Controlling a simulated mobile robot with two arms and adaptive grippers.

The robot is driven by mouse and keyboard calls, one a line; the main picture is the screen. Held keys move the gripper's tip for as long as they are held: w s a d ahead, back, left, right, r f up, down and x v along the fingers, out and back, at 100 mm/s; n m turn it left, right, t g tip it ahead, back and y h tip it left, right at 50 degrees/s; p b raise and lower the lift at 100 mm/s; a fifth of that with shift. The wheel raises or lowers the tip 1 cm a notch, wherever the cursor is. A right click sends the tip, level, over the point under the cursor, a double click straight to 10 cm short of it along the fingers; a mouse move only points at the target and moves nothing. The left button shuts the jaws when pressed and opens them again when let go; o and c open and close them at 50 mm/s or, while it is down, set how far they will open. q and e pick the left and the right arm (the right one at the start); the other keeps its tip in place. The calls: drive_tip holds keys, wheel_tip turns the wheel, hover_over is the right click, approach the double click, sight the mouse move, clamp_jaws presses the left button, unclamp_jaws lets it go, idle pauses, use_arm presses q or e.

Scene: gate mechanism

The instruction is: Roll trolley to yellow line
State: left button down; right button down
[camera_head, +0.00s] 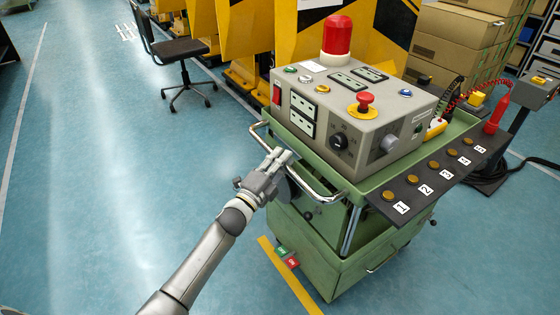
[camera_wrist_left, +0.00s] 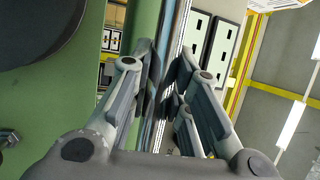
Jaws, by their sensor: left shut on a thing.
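The green trolley (camera_head: 385,245) stands right of the middle in the head view, carrying a grey control box (camera_head: 345,115) on top. A chrome handle (camera_head: 322,192) runs along its near left side. My left gripper (camera_head: 284,158) is at this handle and shut on it. In the left wrist view, the fingers (camera_wrist_left: 162,75) close around the bar, partly hiding it. The yellow line (camera_head: 288,280) runs diagonally on the floor by the trolley's lower left side. The trolley's base hides part of the floor there. My right gripper is not in view.
Green and red pedals (camera_head: 287,257) sit low at the trolley's left. A black button strip (camera_head: 425,182) juts from its right side. A chair (camera_head: 178,55) and yellow machinery (camera_head: 245,35) stand behind, and stacked boxes (camera_head: 455,45) at back right. The blue floor at left is clear.

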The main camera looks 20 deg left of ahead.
use_arm(q)
drive_tip(key=shift+s+a+f, duration=0.1)
drive_tip(key=shift+f, duration=0.15)
drive_tip(key=c, duration=1.8)
unclamp_jaws()
drive_tip(key=o, duration=0.5)
drive_tip(key=shift+s+a+r, duration=0.15)
drive_tip(key=shift+s+a, duration=0.05)
drive_tip(key=shift+w+d, duration=0.1)
drive_tip(key=v, duration=1.2)
